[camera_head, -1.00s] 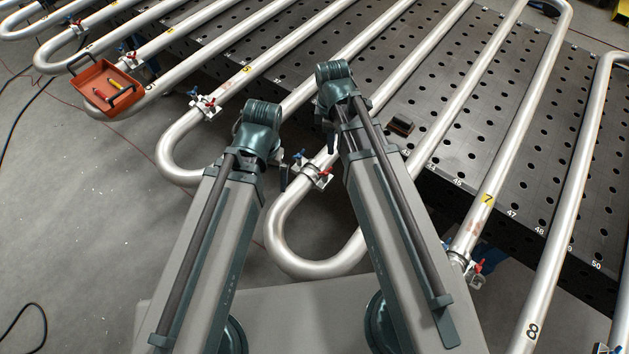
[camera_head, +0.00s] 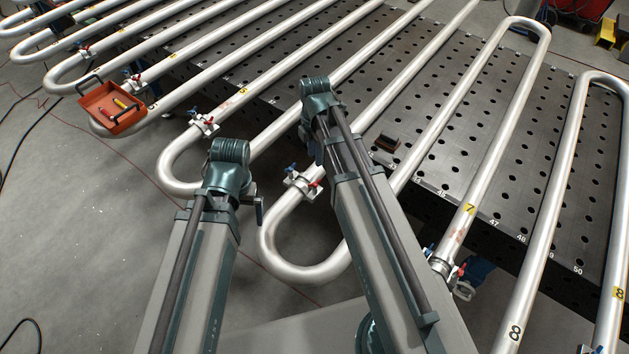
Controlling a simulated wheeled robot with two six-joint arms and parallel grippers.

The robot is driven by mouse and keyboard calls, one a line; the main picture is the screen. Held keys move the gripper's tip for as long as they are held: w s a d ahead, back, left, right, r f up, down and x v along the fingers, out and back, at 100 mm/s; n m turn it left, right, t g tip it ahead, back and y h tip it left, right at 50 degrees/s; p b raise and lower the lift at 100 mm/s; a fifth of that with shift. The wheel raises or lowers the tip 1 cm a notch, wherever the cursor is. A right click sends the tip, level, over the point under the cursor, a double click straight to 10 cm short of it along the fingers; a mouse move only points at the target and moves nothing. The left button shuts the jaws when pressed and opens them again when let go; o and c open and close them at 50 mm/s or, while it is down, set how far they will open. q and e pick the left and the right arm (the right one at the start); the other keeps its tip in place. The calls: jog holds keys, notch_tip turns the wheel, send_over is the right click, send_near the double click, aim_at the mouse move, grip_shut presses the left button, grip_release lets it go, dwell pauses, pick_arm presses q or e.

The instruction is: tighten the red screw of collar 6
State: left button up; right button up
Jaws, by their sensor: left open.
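The collar (camera_head: 301,186) on the coil between those marked 5 and 7 fits collar 6, though I see no number 6. It clamps the silver pipe just above the near bend. Its red screw (camera_head: 314,184) is on the right side and a blue one (camera_head: 291,168) is at upper left. My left gripper (camera_head: 259,207) is open, left of and below the collar and apart from it. Its fingers are small and partly hidden by the wrist. My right gripper (camera_head: 311,146) is mostly hidden behind its own arm, above the collar; its jaws cannot be made out.
An orange tray (camera_head: 128,122) with small tools sits on the pipes at left. Collar 5 (camera_head: 204,124) and collar 7 (camera_head: 442,266) flank the working spot. A small dark block (camera_head: 387,143) lies on the perforated table (camera_head: 515,150). Floor at left is clear apart from cables.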

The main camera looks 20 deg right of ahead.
aim_at(315, 181)
notch_tip(315, 181, down, 12)
jog(key=b, duration=1.1)
grip_shut()
